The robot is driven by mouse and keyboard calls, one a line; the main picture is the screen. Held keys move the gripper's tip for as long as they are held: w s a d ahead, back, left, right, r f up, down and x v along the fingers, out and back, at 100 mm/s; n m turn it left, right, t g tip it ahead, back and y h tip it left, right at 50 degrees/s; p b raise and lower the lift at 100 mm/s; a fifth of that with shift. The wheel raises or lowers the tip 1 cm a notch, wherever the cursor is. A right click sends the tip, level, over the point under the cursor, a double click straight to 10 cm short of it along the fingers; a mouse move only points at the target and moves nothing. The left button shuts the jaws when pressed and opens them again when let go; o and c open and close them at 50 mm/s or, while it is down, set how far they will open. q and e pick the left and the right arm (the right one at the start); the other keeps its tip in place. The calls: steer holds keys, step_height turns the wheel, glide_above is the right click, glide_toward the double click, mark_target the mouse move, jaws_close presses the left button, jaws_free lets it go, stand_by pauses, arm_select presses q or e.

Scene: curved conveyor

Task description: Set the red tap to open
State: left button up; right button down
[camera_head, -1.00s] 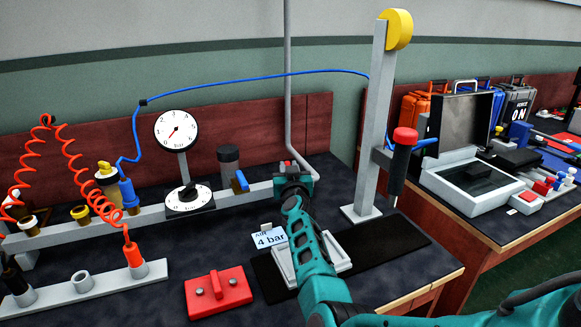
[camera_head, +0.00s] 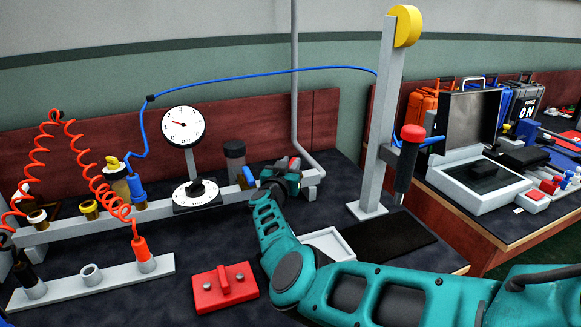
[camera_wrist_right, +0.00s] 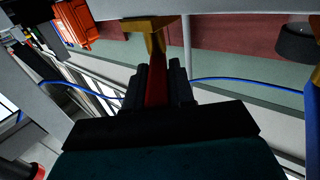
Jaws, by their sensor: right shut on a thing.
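The red tap (camera_head: 294,163) sits at the right end of the grey pipe rail at the back of the left bench. Only a small part of its red handle shows in the head view. My right gripper (camera_head: 284,178) is at the tap and covers much of it. In the right wrist view, the dark fingers of this gripper (camera_wrist_right: 157,75) are shut on the red handle (camera_wrist_right: 156,88), one on each side. A brass piece (camera_wrist_right: 154,27) shows just beyond the handle. My left gripper is not in view.
A pressure gauge (camera_head: 183,127), a black-knobbed dial (camera_head: 197,193) and a blue handle (camera_head: 247,177) are left of my gripper. A red block (camera_head: 224,289) lies in front. A grey post (camera_head: 382,120) with a hanging red-topped tool (camera_head: 410,150) stands right. The dark mat (camera_head: 385,240) has free room.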

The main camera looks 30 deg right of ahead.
steer(key=shift+r, duration=0.1)
steer(key=c, duration=1)
jaws_free()
steer(key=shift+c, duration=0.2)
steer(key=shift+s+a+p, duration=0.15)
steer(key=shift+p, duration=0.25)
arm_select(q)
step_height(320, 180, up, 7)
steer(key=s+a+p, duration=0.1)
steer(key=p, duration=0.8)
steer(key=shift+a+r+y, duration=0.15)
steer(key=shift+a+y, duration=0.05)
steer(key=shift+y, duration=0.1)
arm_select(e)
steer(key=v, duration=1.2)
steer(key=shift+s, duration=0.2)
steer(key=shift+a, duration=0.1)
steer(key=shift+c, duration=0.3)
